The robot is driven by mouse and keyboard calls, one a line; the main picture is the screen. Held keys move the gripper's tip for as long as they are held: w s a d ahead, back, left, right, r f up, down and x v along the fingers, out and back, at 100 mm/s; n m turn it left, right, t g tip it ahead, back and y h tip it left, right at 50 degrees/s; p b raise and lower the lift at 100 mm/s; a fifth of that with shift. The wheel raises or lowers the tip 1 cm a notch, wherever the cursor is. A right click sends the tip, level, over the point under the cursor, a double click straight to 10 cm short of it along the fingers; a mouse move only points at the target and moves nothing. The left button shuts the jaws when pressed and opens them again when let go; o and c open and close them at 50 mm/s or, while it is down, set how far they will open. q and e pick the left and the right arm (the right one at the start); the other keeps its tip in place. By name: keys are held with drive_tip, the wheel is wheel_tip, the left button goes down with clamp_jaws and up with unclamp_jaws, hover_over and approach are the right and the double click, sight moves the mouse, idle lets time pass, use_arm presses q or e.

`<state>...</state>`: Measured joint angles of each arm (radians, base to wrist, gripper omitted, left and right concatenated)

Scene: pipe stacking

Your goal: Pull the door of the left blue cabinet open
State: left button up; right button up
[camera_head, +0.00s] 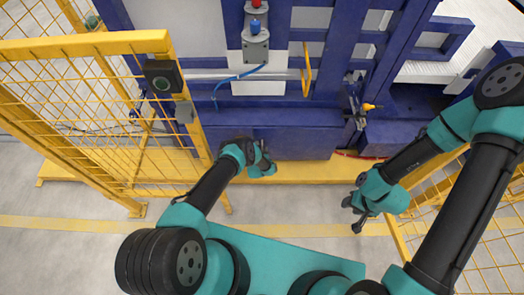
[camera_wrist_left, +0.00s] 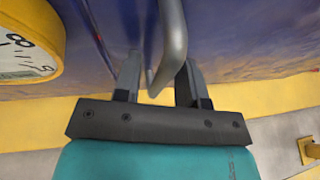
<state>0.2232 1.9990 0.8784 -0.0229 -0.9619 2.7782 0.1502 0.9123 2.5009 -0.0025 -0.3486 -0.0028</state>
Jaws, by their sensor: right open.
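The blue cabinet front (camera_head: 308,142) stands low at the centre of the head view, behind my left gripper (camera_head: 264,163). Its door looks shut, though my left arm covers part of it. In the left wrist view a bent grey metal handle (camera_wrist_left: 173,40) runs in front of the blue surface (camera_wrist_left: 225,35). The left gripper (camera_wrist_left: 158,84) has its fingers apart, one on each side of the handle. A gap shows between the left finger and the bar; the bar is close to the right finger, and contact is unclear. My right gripper (camera_head: 356,212) is open and empty, over the floor.
A yellow mesh fence (camera_head: 85,110) stands at the left, with another at the right. A yellow gauge (camera_wrist_left: 28,42) is close to the left gripper. A yellow floor strip (camera_head: 310,172) runs before the cabinet. Grey floor (camera_head: 300,205) lies free between my arms.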

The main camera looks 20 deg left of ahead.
use_arm(q)
clamp_jaws()
idle(0.4)
